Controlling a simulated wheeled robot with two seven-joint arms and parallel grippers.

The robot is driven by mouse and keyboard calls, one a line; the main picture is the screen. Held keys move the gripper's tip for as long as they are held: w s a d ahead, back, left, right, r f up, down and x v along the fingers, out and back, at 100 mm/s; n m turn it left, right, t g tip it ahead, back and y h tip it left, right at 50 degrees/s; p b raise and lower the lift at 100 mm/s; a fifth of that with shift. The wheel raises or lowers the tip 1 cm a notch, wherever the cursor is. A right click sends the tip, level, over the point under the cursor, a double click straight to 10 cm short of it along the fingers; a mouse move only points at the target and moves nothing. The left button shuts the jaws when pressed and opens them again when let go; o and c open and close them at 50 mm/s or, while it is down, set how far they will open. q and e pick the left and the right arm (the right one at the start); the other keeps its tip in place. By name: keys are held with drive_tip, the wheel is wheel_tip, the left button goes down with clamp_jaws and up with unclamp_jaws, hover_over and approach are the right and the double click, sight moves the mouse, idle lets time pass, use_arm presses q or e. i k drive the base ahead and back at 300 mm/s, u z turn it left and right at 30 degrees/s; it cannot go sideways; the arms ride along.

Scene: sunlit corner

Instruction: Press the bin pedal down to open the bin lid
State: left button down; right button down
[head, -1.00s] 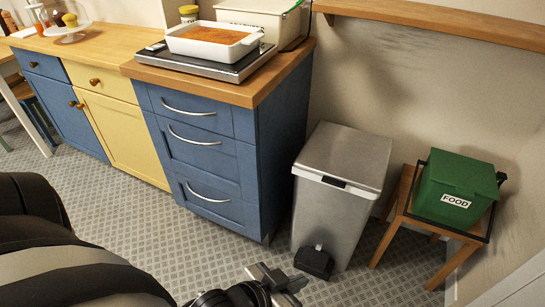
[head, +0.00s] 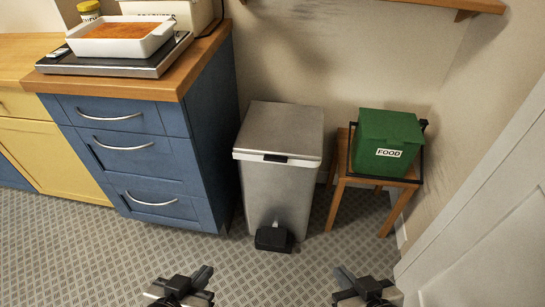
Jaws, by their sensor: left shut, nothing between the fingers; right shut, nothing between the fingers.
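The bin (head: 270,190) is a tall grey metal box standing on the floor between the blue drawers and a small wooden stool. Its flat lid (head: 282,128) is closed. The black pedal (head: 274,239) sticks out at the bottom front of the bin, just above the floor. My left gripper (head: 205,276) is in front of the pedal and to its left, shut and empty. My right gripper (head: 340,273) is to the right of the pedal, shut and empty. Neither gripper touches the pedal.
The blue drawer cabinet (head: 150,160) stands to the left of the bin. A green FOOD box (head: 390,135) sits on the wooden stool (head: 341,190) to the right. A white door or panel (head: 480,235) is at far right. Patterned floor is clear before the bin.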

sight(274, 236)
drive_tip(key=k, duration=0.5)
drive_tip(key=u, duration=0.25)
drive_tip(key=i, duration=1.45)
